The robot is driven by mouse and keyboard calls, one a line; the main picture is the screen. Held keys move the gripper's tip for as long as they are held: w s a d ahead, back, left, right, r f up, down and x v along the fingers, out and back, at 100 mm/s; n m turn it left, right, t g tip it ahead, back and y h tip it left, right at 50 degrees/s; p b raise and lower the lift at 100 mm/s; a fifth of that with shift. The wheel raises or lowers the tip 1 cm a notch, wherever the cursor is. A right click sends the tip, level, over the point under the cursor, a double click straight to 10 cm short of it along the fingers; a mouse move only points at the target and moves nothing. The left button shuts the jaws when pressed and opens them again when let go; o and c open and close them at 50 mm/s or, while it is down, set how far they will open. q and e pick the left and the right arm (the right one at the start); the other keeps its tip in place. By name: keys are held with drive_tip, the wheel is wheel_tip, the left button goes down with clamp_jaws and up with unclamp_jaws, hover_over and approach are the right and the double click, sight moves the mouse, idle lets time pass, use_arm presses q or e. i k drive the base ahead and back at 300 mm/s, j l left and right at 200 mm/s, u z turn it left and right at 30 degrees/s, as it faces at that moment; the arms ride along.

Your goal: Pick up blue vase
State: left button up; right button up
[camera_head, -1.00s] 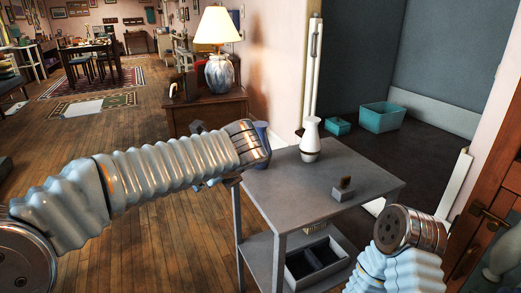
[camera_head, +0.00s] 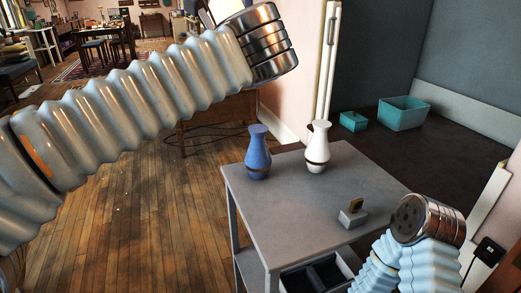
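The blue vase (camera_head: 258,152) stands upright on the far left part of the grey table (camera_head: 275,215), with a dark band near its base. It is in full view and nothing touches it. My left arm crosses the upper left of the picture, its metal wrist raised above and beyond the vase in the picture; the fingers of my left gripper do not show clearly. My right arm's wrist is at the lower right, by the table's right corner; its gripper fingers do not show either.
A white vase (camera_head: 317,147) stands close to the right of the blue one. A small grey block with a brown piece (camera_head: 353,213) sits near the table's right edge. A tray with dark compartments (camera_head: 318,272) is on the lower shelf. Teal bins (camera_head: 403,113) lie on the dark floor behind.

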sight(258, 161)
drive_tip(key=j+z, duration=0.55)
drive_tip(key=z, duration=0.15)
drive_tip(key=j+z, duration=0.35)
drive_tip(key=k+l, duration=0.05)
drive_tip(key=l, duration=0.05)
